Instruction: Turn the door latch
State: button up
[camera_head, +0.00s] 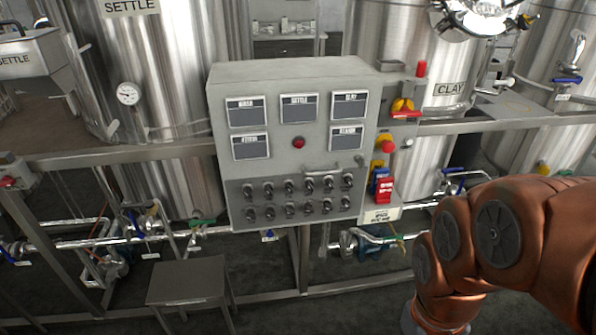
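A grey control cabinet (222,110) stands in the middle, with labelled screens on its front. A small silver handle-like part (359,161) sits at the right side of its front, below the lowest right screen. It may be the door latch, but it is too small to tell for sure or to read its turn. My copper-coloured arm comes in from the lower right, apart from the cabinet in the picture. My gripper is not in view.
Several dark knobs (289,188) line the lower front, with a red button (299,142) above. Red and yellow switches (403,106) are at the right. Steel tanks (160,70) stand behind rails. A low stool (190,283) is in front at the left, beside floor-level pipes.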

aim_at(360, 159)
jog(key=u, duration=1.9)
jog(key=k, duration=0.45)
jog(key=z, duration=0.4)
